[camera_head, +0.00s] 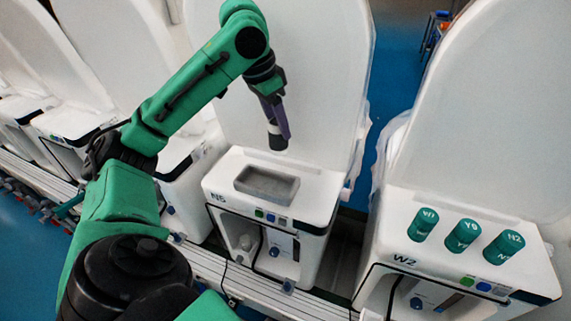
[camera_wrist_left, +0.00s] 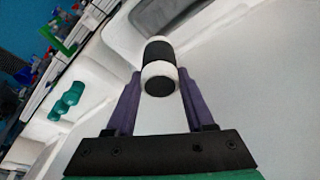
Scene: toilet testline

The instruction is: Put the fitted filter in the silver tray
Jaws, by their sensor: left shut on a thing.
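My left gripper (camera_wrist_left: 158,92) has purple fingers and is shut on the filter (camera_wrist_left: 158,60), a small white and black cylinder. In the head view the left gripper (camera_head: 277,128) points down, and the filter (camera_head: 276,139) hangs at its fingertips. They are above and behind the silver tray (camera_head: 267,184), a shallow grey rectangular tray on top of the white toilet unit marked N5. The tray looks empty in the head view. The filter is apart from the tray. My right gripper is not in view.
Three green cylinders (camera_head: 463,235) with white lettering stand on the unit (camera_head: 395,230) marked W2 at the right. A raised white lid (camera_head: 325,60) stands behind the tray. Other white units (camera_head: 75,120) line the left. A gap separates the N5 and W2 units.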

